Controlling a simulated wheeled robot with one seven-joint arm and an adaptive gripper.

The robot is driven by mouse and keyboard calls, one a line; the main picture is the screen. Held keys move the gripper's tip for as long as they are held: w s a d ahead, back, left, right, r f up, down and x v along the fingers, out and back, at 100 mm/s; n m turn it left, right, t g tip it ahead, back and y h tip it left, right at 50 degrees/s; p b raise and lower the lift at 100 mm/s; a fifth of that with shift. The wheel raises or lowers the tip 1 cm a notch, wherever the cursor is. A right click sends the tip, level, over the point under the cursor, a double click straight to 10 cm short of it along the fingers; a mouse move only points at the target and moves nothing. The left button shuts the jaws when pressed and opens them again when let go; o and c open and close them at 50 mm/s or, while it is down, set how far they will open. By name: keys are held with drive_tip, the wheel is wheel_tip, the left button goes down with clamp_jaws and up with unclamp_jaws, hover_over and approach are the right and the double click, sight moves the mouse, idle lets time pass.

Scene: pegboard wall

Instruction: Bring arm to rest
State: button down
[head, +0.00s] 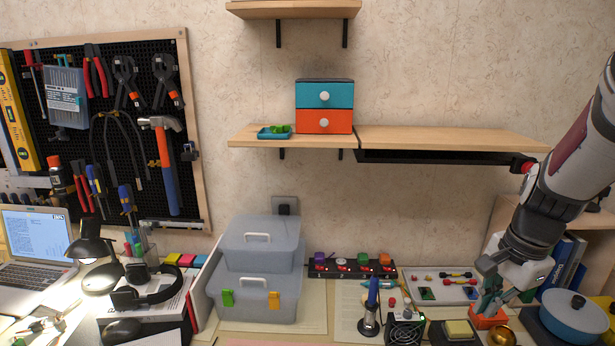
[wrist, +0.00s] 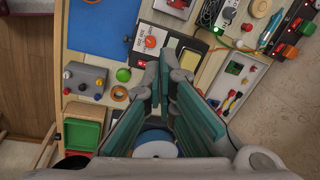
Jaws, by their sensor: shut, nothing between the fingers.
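My arm comes in from the right edge of the head view and bends down over the right end of the desk. My gripper (head: 487,304) is above the desk there, pointing down, beside the blue-lidded pot (head: 573,312). In the wrist view my gripper (wrist: 166,62) shows its teal finger pads close together at the tips, with nothing between them. The pot's blue lid (wrist: 155,148) shows partly behind the fingers. An orange item (head: 488,318) lies just below the fingertips in the head view; whether they touch it I cannot tell.
A wooden shelf (head: 450,140) is on the wall left of my arm, with a teal and orange drawer box (head: 324,107) farther left. Grey storage boxes (head: 258,290) stand mid-desk. Small electronics and a white tray (head: 440,287) crowd the desk near my gripper. Bare wall above is clear.

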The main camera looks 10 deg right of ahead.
drive_tip(key=s+a+r+n+t, duration=0.1)
drive_tip(key=s+a+r+n, duration=0.1)
drive_tip(key=a+r+n, duration=0.35)
drive_tip(key=s+a+r+n, duration=0.1)
drive_tip(key=a+r+n, duration=0.2)
drive_tip(key=a, duration=0.5)
drive_tip(key=s+a+r+n+t, duration=0.1)
drive_tip(key=s+a+r+n, duration=0.2)
drive_tip(key=s+a+n, duration=0.5)
drive_tip(key=shift+s+t+p, duration=0.3)
drive_tip(key=shift+s+p, duration=0.1)
drive_tip(key=shift+p, duration=0.05)
drive_tip(key=shift+n, duration=0.25)
